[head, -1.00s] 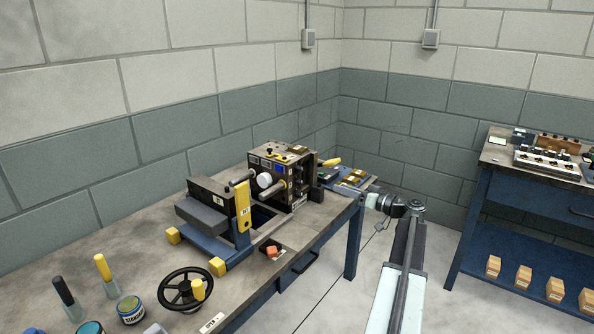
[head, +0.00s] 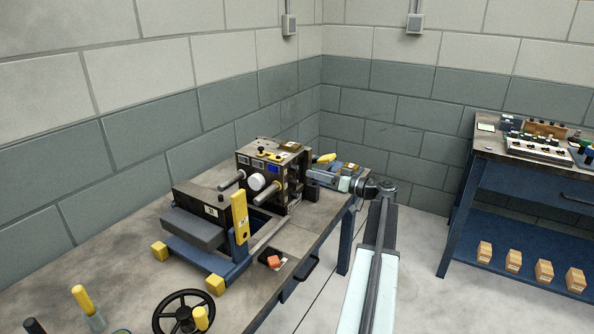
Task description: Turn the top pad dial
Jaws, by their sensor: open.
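The dark boxy machine (head: 272,168) stands at the far end of the bench. Its right-hand face carries small dark fittings, too small to tell apart, and my gripper partly covers it. I cannot make out which fitting is the top pad dial. My gripper (head: 311,177) is open and reaches in from the right, its fingers close to that right-hand face. Whether the fingertips touch anything there cannot be told. A white round knob (head: 257,182) and two rods show on the machine's front.
A second bench (head: 520,166) stands at right, with floor between.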

